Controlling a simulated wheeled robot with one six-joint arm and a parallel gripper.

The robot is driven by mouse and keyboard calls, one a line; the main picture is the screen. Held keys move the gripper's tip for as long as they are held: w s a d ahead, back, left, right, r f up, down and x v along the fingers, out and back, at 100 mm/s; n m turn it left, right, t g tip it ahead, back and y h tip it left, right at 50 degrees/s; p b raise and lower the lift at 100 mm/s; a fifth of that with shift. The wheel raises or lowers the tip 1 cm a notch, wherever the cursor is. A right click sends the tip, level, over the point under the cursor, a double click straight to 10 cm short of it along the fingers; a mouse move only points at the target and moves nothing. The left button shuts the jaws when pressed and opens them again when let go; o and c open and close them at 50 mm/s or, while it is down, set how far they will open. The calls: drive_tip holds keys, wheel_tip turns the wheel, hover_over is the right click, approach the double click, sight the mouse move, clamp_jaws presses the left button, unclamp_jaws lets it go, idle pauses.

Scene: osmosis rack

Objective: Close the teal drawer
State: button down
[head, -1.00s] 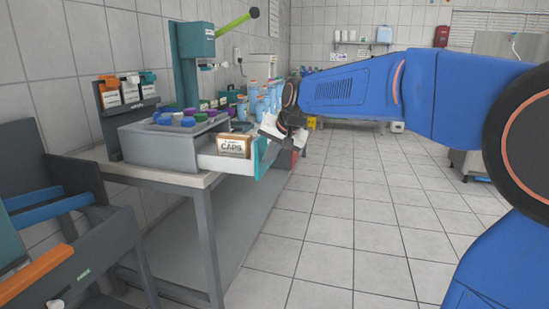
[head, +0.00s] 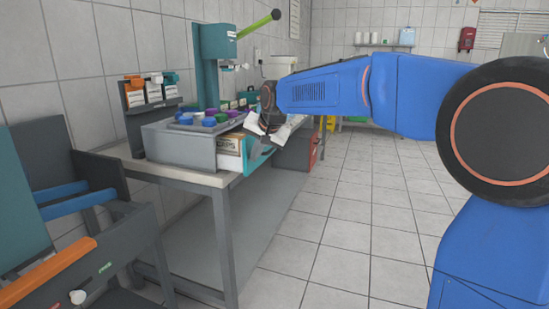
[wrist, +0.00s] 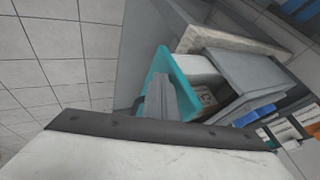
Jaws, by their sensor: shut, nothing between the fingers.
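The teal drawer's front panel (head: 259,160) stands out from the grey cabinet (head: 180,146) on the bench, so the drawer is partly open. Its white side (head: 229,162) shows, and a brown-and-white CAPS box (head: 231,144) sits inside. The teal front also shows in the wrist view (wrist: 166,62), with the box (wrist: 207,97) behind it. My gripper (head: 266,140) is shut and empty at the teal front. In the wrist view its grey fingers (wrist: 162,98) overlap the panel; I cannot tell whether they touch it.
Blue, green and purple caps (head: 209,118) sit on top of the cabinet. A green press with a lever (head: 214,60) stands behind. The tiled floor to the right is clear.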

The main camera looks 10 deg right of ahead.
drive_tip(key=w+a, duration=0.1)
drive_tip(key=a, duration=0.2)
drive_tip(key=w+a, duration=0.2)
drive_tip(key=a, duration=0.1)
drive_tip(key=w+a, duration=0.2)
drive_tip(key=a, duration=0.1)
drive_tip(key=shift+w, duration=0.1)
drive_tip(key=shift+w+a+r, duration=0.15)
drive_tip(key=shift+a, duration=0.05)
